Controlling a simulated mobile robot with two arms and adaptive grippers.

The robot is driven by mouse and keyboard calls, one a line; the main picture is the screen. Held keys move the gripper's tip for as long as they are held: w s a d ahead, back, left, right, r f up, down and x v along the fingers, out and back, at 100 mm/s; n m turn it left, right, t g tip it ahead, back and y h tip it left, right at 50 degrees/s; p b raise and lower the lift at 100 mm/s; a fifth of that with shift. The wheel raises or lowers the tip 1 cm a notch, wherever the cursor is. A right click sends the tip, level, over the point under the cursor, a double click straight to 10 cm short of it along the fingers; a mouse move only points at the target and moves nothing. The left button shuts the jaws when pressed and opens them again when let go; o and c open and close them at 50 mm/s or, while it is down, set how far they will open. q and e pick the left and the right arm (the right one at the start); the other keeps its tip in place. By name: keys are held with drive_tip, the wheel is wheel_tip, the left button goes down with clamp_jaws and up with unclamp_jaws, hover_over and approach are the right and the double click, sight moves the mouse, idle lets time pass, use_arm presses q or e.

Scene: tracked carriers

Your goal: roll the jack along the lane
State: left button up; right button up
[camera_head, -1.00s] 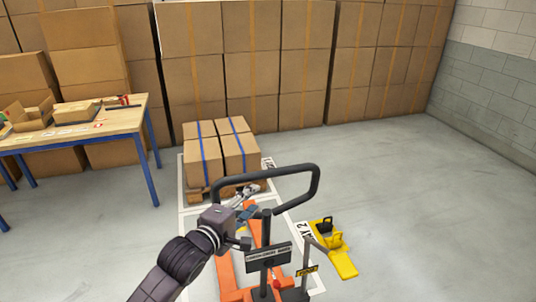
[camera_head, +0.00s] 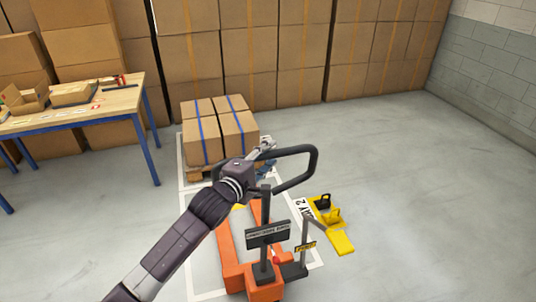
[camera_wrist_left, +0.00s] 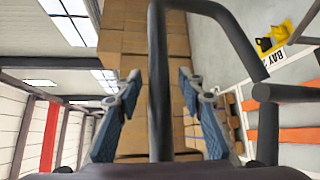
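The orange pallet jack (camera_head: 231,262) stands on the floor below me, with a dark looped handle (camera_head: 312,165) and a small dark sign plate (camera_head: 267,235) on its column. My left gripper (camera_head: 266,147) is at the left part of the handle loop, and my wrist covers part of it. In the left wrist view its two fingers (camera_wrist_left: 159,80) are apart, with a dark handle bar between them. A gap shows on both sides of the bar. The jack's forks are partly hidden by my arm. My right gripper is in no view.
Cartons with blue straps (camera_head: 205,142) stand on a pallet beyond the jack. White lines (camera_head: 210,296) border the lane. A yellow object (camera_head: 341,242) lies right of the jack by the bay 2 marking. A table (camera_head: 95,112) stands left. Floor at right is clear.

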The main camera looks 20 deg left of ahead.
use_arm(q)
clamp_jaws()
drive_tip(key=shift+a, duration=0.1)
idle(0.3)
